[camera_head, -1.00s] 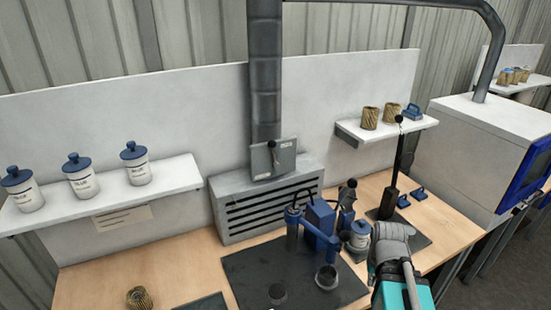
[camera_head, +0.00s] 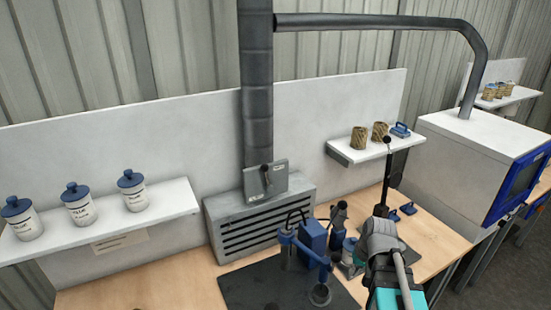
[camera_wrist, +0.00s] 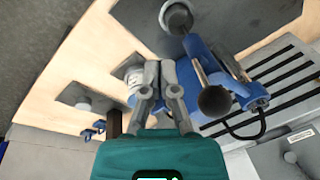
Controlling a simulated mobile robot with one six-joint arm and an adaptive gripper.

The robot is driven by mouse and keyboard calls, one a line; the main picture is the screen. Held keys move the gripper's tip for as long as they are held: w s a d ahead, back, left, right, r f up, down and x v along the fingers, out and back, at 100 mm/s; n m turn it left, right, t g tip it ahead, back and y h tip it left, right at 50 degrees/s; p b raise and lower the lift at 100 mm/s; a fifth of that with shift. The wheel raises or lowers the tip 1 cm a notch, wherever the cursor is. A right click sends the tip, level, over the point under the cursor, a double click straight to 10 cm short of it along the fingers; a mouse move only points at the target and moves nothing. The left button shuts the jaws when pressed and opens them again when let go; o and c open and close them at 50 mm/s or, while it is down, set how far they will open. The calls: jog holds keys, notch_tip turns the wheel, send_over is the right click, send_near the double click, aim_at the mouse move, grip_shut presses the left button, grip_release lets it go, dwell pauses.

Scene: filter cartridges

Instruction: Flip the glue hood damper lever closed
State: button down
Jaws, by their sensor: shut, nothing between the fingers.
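The glue hood (camera_head: 262,215) is a grey slatted box on the bench under a dark vertical duct. Its damper plate (camera_head: 278,180) is light grey with small labels, unreadable here. The damper lever (camera_head: 266,170) is short with a dark knob, standing roughly upright on the plate. My gripper (camera_head: 380,212) is to the right of the hood, apart from the lever. In the wrist view its fingers (camera_wrist: 160,68) are together and empty, over the bench near the blue fixture.
A blue fixture (camera_head: 313,238) with upright dark-knobbed levers stands between my gripper and the hood. A tall dark post (camera_head: 387,170) is close behind my gripper. Shelves hold three jars (camera_head: 79,205) at left and brown cartridges (camera_head: 359,138) at right. A large white machine (camera_head: 470,160) stands far right.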

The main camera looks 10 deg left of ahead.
aim_at(267, 178)
jog(key=w+a+r+t+y+p, duration=0.1)
jog(key=w+a+r+y, duration=0.3)
jog(key=w+r, duration=0.3)
jog(key=w+a+r+m+t+y+p, duration=0.1)
jog(key=w+a+r+y, duration=0.3)
jog(key=w, duration=0.5)
jog(key=w+a+r+t+y+p, duration=0.2)
jog(key=w+a+r+y, duration=0.3)
jog(key=r, duration=0.5)
jog(key=w+a, duration=0.2)
jog(key=w, duration=0.1)
jog(key=shift+w+t+p, duration=0.35)
jog(key=shift+t+p, duration=0.05)
jog(key=shift+a, duration=0.2)
jog(key=b+x, duration=0.1)
jog(key=x, duration=0.8)
jog(key=shift+a+f+b, duration=0.1)
jog(key=shift+a+b, duration=0.05)
jog(key=shift+b, duration=0.2)
jog(key=a, duration=0.1)
jog(key=s+a, duration=0.1)
jog(key=shift+a+f+b, duration=0.35)
jog(key=shift+f+b, duration=0.05)
jog(key=shift+s+a+f, duration=0.15)
jog(key=shift+s+a, duration=0.1)
jog(key=shift+a, duration=0.3)
